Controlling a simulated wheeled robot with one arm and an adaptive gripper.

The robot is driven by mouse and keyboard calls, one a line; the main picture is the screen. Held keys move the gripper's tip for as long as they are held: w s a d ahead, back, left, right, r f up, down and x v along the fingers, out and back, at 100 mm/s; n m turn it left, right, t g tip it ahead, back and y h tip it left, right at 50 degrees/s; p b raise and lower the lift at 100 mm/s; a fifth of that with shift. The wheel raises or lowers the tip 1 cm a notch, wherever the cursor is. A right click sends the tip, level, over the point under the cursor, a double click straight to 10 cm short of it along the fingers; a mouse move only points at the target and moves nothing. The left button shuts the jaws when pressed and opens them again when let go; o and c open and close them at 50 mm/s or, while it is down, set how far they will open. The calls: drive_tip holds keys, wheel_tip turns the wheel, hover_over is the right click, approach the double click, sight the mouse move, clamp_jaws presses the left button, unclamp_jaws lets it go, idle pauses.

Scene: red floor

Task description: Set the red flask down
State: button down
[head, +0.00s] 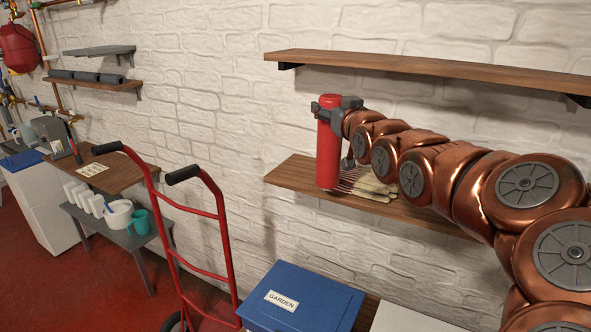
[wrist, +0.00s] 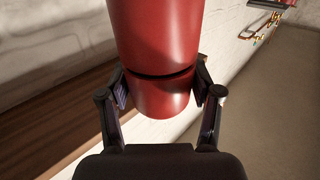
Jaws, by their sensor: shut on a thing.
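The red flask (head: 328,150) is upright at the lower wooden shelf (head: 290,173) on the white brick wall in the head view. I cannot tell whether its base touches the shelf or hangs just above it. My gripper (head: 335,104) is shut on the upper part of the flask. In the wrist view the red flask (wrist: 155,35) fills the upper middle, with a dark seam around it. The two fingers of my gripper (wrist: 162,90) press on it from both sides.
An upper shelf (head: 430,68) runs overhead. A blue box labelled GARDEN (head: 325,290) stands below. A red hand truck (head: 222,235) stands left. The lower shelf's left end looks bare.

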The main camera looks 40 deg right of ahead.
drive_tip(key=w+d+f+p, duration=0.2)
drive_tip(key=w+d+p, duration=0.1)
drive_tip(key=w, duration=0.4)
drive_tip(key=w+d+f+p, duration=0.3)
drive_tip(key=w, duration=0.4)
drive_tip(key=shift+w+d+p, duration=0.3)
drive_tip(key=shift+w+p, duration=0.1)
idle(0.4)
drive_tip(key=shift+f, duration=0.1)
drive_tip(key=shift+c, duration=1.1)
unclamp_jaws()
drive_tip(key=shift+s, duration=0.1)
